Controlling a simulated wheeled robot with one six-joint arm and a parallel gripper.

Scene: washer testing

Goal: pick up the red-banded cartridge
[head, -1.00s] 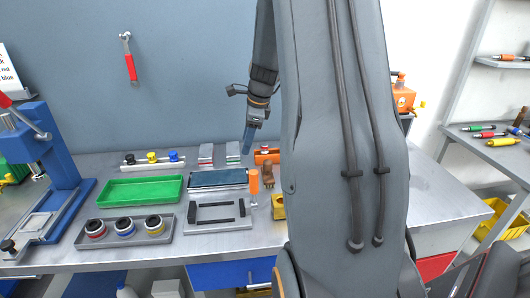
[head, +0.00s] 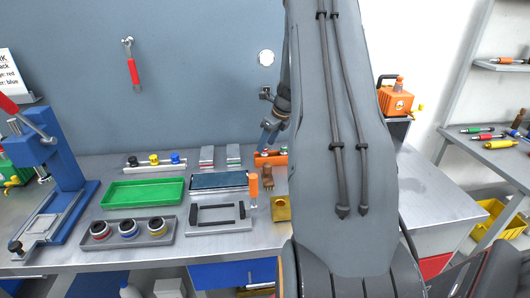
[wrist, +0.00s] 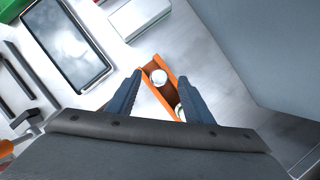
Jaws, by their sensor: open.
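My gripper (head: 270,135) is open and empty above the back of the bench. In the wrist view, its two blue fingers (wrist: 160,75) spread on either side of an orange holder (wrist: 172,108). Two pale round-topped pieces stand in it, a far one (wrist: 158,77) between the fingertips and a near one (wrist: 179,112) partly hidden. Their bands cannot be made out. In the head view the orange holder (head: 272,161) sits below the fingers. A dark round piece with a red band (head: 99,230) sits in a grey tray (head: 88,243) at the left front.
The grey tray also holds blue- and yellow-banded pieces. A green tray (head: 143,192), dark screen (head: 220,180), small grey boxes (head: 233,154) and an upright orange-handled tool (head: 253,186) stand nearby. A blue press (head: 62,165) is at left. The wall lies close behind the holder.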

